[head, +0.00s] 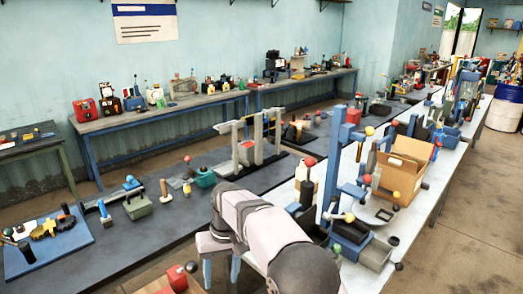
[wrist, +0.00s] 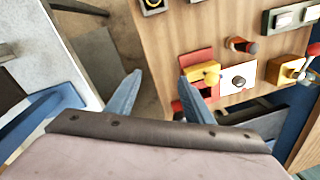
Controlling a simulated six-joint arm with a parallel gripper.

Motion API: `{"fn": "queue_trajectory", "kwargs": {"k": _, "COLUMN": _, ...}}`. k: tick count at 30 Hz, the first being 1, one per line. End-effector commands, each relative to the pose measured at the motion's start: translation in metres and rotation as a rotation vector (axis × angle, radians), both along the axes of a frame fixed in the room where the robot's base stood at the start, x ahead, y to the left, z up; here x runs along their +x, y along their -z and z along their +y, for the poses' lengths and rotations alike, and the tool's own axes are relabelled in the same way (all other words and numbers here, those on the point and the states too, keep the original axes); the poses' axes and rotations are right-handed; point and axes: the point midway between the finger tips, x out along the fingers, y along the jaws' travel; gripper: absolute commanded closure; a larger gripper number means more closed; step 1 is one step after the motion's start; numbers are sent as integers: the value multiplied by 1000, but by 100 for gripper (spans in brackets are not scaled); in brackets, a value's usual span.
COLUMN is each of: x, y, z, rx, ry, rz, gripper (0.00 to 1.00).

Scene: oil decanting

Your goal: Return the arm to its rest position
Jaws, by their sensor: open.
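My gripper (head: 221,279) is at the lower middle of the head view, at the end of my pale grey and dark arm. Its two blue-grey fingers point down and stand apart. In the wrist view the fingers of my gripper (wrist: 160,76) are spread with nothing between them. Bare brown floor and the edge of a wooden board (wrist: 166,40) show beyond the tips. My arm hides part of the bench behind it in the head view.
A dark bench (head: 120,262) lies to the left, with a blue board (head: 62,262) and a green box (head: 138,207). A blue post (head: 338,150) and a cardboard box (head: 402,178) stand to the right. A yellow part (wrist: 205,73) sits near the right finger in the wrist view.

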Motion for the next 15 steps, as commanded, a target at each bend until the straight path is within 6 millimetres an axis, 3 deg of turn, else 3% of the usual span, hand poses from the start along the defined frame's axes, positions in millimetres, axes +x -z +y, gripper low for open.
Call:
{"fn": "queue_trajectory", "kwargs": {"k": 3, "x": -12, "y": -5, "z": -50, "rx": -20, "ry": 65, "rz": -8, "gripper": 53}}
{"fn": "queue_trajectory", "kwargs": {"k": 8, "x": -41, "y": -4, "z": -110, "rx": -47, "ry": 141, "rz": -15, "gripper": 53}}
{"fn": "queue_trajectory", "kwargs": {"k": 15, "x": -108, "y": 8, "z": -188, "rx": -84, "ry": 248, "rz": -22, "gripper": 53}}
